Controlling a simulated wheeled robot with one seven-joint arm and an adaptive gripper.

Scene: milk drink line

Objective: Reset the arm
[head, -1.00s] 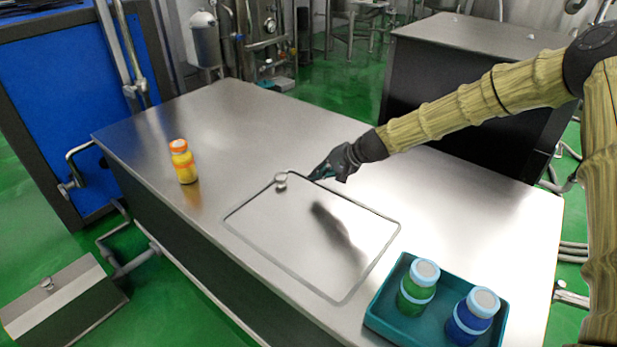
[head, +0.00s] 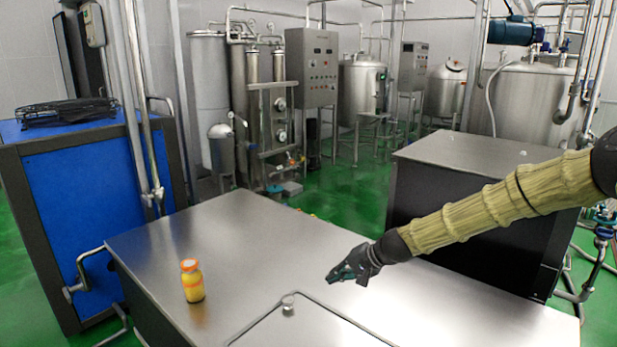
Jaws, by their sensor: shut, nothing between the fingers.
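My gripper (head: 345,274) is at the end of my arm, which reaches in from the right in the head view. It is shut and empty, and it appears above the metal table (head: 240,240). Its fingers point to the left. It is to the right of and apart from a yellow bottle with an orange cap (head: 192,281), which stands upright on the left part of the table.
A round knob (head: 288,301) sits at the corner of an outlined panel on the table. A second dark-sided metal cabinet (head: 470,170) stands behind my arm. A blue machine (head: 85,215) stands at left. Control boxes (head: 312,67) and tanks (head: 362,85) fill the back.

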